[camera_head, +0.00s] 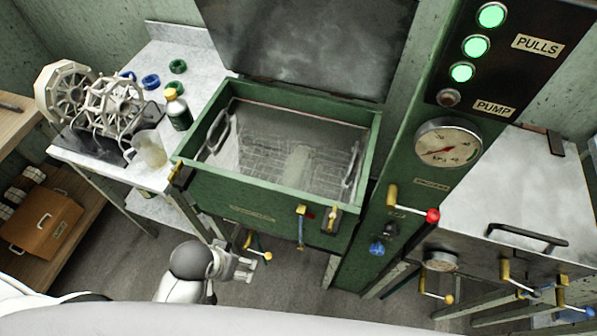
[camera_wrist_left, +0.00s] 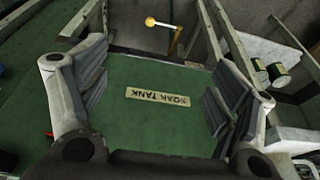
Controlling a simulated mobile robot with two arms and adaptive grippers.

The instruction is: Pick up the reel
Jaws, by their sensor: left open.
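Two cream spoked reels, a left one (camera_head: 64,92) and a right one (camera_head: 114,102), stand upright side by side in a dark rack (camera_head: 88,146) on the pale side table at the left of the head view. My left gripper (camera_head: 256,262) is open and empty, low in front of the green soak tank (camera_head: 245,198) and well to the right of and below the reels. In the left wrist view, its spread fingers (camera_wrist_left: 157,88) frame the tank's green front with an upside-down "SOAK TANK" label (camera_wrist_left: 157,96). No reel shows there. My right gripper is not in view.
A clear jug (camera_head: 150,150), a dark bottle (camera_head: 178,112) and blue and green rings (camera_head: 151,81) share the side table (camera_head: 196,68). The tank's lid stands raised. Valve levers (camera_head: 301,222) stick out from its front. The floor in front of it is partly clear.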

